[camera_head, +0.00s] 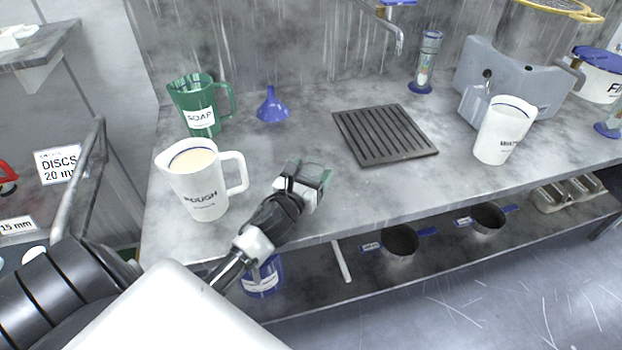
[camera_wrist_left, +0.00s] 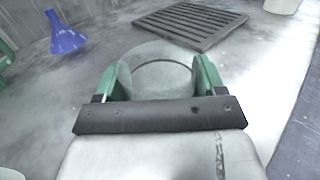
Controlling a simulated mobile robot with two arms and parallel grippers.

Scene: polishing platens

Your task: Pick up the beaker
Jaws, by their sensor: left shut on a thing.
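The beaker (camera_wrist_left: 160,76) is a clear, greyish glass vessel, seen between the green fingers of my left gripper (camera_wrist_left: 158,82) in the left wrist view. The gripper is shut on it, with one finger on each side. In the head view my left gripper (camera_head: 308,172) is over the front middle of the bench, and the beaker is mostly hidden by the gripper. I cannot tell whether the beaker's base touches the bench. My right gripper is not in view.
On the grey bench (camera_head: 400,187), a white jug (camera_head: 196,185) and a green soap jug (camera_head: 196,108) stand left. A blue funnel (camera_head: 271,106) and black grate (camera_head: 384,135) are behind the gripper. Another white jug (camera_head: 503,130) stands right. A lower shelf holds pans.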

